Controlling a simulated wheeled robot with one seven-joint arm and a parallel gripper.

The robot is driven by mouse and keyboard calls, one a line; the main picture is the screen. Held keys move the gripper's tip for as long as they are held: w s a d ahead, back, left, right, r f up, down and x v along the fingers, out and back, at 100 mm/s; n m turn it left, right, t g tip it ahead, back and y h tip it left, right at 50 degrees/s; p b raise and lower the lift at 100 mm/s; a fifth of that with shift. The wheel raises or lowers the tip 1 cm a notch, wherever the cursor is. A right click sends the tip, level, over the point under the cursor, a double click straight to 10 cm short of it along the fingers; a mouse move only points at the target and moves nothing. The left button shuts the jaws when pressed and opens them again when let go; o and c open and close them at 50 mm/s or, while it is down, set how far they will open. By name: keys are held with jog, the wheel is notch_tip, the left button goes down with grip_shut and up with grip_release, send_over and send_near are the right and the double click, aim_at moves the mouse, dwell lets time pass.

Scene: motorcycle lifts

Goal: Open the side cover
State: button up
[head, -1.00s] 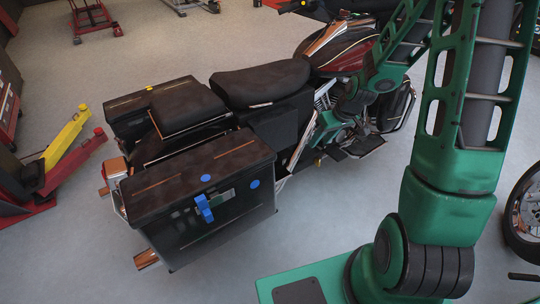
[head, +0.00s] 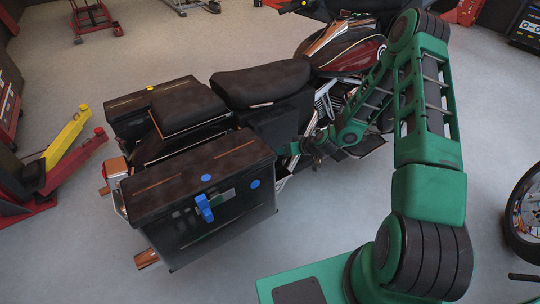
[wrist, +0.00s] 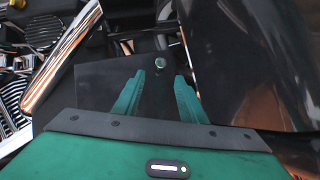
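The side cover (head: 276,124) is a dark panel below the motorcycle's seat, just ahead of the near saddlebag. In the wrist view, the dark panel (wrist: 96,88) fills the middle and bears a small round silver knob (wrist: 160,62). My gripper (wrist: 160,76) points at this panel with its two green fingers apart. The knob shows just beyond the fingertips, between them; I cannot tell whether they touch the panel. In the head view my gripper (head: 291,148) is small beside the panel's lower edge, and its fingers are hard to make out.
The near saddlebag (head: 215,195) with a blue latch stands left of my gripper. Chrome pipes and engine parts (wrist: 62,62) lie at left in the wrist view. A red and yellow lift (head: 68,145) stands far left.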

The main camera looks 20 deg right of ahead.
jog(key=x, duration=0.9)
grip_shut()
